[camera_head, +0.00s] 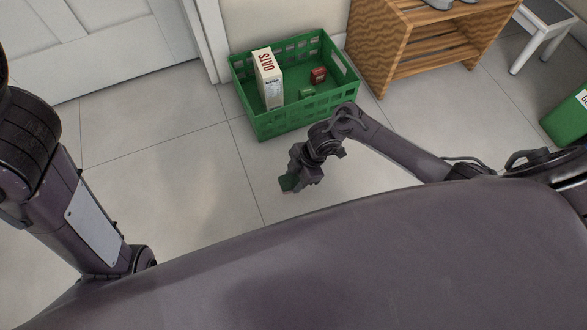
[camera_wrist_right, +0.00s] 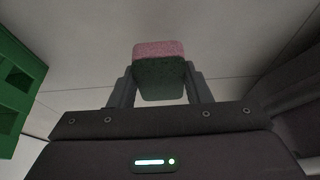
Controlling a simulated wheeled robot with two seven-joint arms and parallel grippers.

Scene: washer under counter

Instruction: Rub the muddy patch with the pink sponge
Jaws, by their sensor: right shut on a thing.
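The sponge (camera_wrist_right: 158,49) is between the fingers of my right gripper in the right wrist view, its pink layer at the top and its dark green layer below. In the head view my right gripper (camera_head: 293,180) is shut on the sponge, and only a dark green bit of the sponge (camera_head: 287,184) shows at its tip, over the floor tiles. A faint brownish smear (camera_head: 198,215), perhaps the muddy patch, lies on the floor left of my right gripper. Its edges are unclear. My left arm is at the left; its gripper is out of view.
A green crate (camera_head: 262,131) with an oats box (camera_head: 268,78) and small items stands behind my right gripper. A wooden shoe rack (camera_head: 385,45), a white-legged stool (camera_head: 541,35) and a green container (camera_head: 566,123) are at the right. Floor left of the crate is clear.

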